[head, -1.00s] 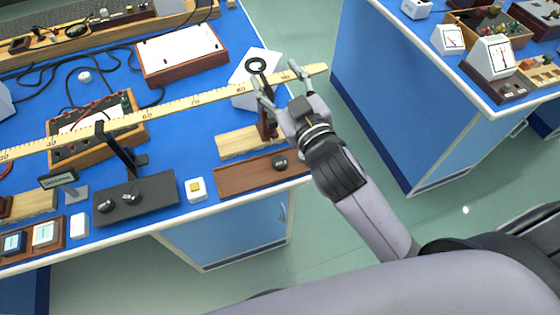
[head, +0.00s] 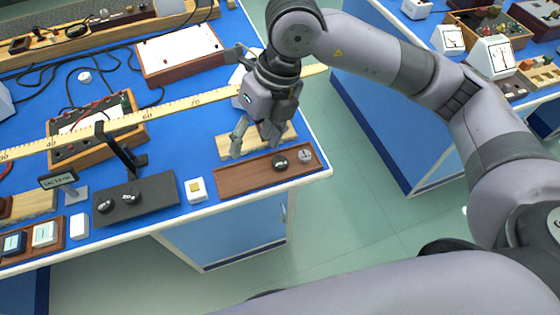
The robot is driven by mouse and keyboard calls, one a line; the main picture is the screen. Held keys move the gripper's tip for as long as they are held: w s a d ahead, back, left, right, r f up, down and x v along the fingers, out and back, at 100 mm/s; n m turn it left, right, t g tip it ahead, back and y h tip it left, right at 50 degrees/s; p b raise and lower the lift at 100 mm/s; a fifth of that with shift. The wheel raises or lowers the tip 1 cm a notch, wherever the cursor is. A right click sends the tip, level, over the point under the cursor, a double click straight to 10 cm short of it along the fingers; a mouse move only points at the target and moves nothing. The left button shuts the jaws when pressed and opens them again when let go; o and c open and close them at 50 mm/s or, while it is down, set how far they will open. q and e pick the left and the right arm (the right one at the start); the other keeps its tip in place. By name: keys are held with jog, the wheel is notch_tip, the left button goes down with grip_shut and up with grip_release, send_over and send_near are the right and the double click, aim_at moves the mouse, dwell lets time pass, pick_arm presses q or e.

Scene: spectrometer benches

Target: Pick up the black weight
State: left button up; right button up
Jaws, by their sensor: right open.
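A small round black weight (head: 280,162) sits on the brown wooden board (head: 240,179) at the front right corner of the blue bench. My right gripper (head: 256,145) points down over the pale wooden block behind that board. Its fingers are apart with nothing seen between them. It is up and left of the black weight in the picture, and apart from it. My left gripper is out of view.
A silvery round weight (head: 305,156) sits right of the black one. A white box (head: 196,189) stands left of the board. A long ruler (head: 170,108) crosses the bench behind. A dark plate (head: 160,191) bears two small knobs. Open floor lies to the right.

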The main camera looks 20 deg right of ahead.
jog(key=w+d+m+t+h, duration=0.1)
jog(key=w+d+h, duration=0.2)
jog(key=d, duration=0.3)
jog(key=p, duration=0.2)
send_over(280, 161)
jog(key=f, duration=1)
jog(key=shift+s+a+f, duration=0.1)
jog(key=shift+s, duration=0.2)
notch_tip(280, 161, down, 5)
jog(key=shift+w+f+p, duration=0.1)
jog(key=shift+f+p, duration=0.05)
jog(key=shift+p, duration=0.75)
jog(key=shift+w+f, duration=0.1)
jog(key=shift+f, duration=0.3)
grip_shut()
